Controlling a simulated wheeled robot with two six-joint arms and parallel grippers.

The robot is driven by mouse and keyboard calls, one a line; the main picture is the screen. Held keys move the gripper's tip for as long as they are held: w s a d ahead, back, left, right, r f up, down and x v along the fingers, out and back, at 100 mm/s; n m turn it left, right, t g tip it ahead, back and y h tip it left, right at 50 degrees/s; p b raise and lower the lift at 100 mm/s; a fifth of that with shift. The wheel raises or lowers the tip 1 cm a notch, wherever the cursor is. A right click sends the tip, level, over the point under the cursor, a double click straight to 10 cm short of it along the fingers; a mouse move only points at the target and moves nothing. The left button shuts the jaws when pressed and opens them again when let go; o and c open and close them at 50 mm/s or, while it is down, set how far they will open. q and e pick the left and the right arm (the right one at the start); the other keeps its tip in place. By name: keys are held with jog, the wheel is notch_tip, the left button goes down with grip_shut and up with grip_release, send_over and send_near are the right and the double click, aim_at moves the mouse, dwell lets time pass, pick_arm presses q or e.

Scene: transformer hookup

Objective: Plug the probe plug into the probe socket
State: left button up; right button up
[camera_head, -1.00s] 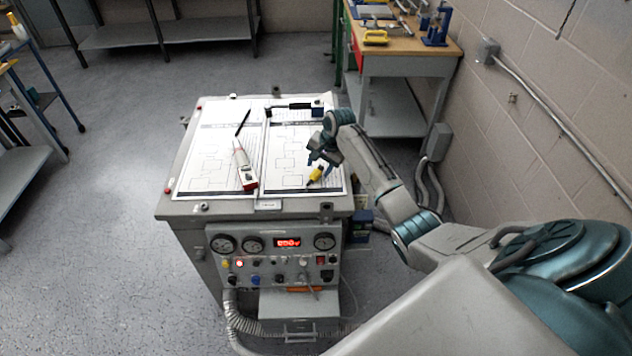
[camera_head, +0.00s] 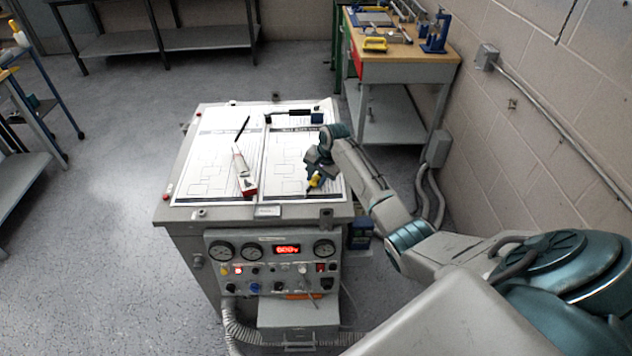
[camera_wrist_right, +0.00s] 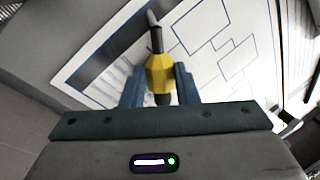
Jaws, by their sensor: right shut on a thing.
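The yellow probe plug (camera_wrist_right: 160,73) with a dark neck and a pale tip is between the fingers of my right gripper (camera_wrist_right: 160,88) in the right wrist view. In the head view my right gripper (camera_head: 312,182) is shut on this plug (camera_head: 315,181), low over the printed sheet near the cabinet top's front right. I cannot tell whether the plug touches the sheet. The front panel (camera_head: 270,262) carries several gauges, knobs and sockets; which one is the probe socket I cannot tell. My left gripper is not in view.
Printed sheets (camera_head: 210,165) cover the cabinet top. A red and white handheld tester (camera_head: 243,175), a black pen (camera_head: 242,128) and a black tool (camera_head: 290,113) lie there. A grey drawer box (camera_head: 298,314) sticks out below the panel. A workbench (camera_head: 400,62) stands behind.

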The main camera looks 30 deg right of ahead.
aim_at(316, 180)
jog(key=shift+r+p, duration=0.35)
jog(key=shift+p, duration=0.05)
notch_tip(316, 180, up, 4)
jog(key=p, duration=0.4)
jog(key=shift+f, duration=0.25)
jog(key=shift+r, duration=0.9)
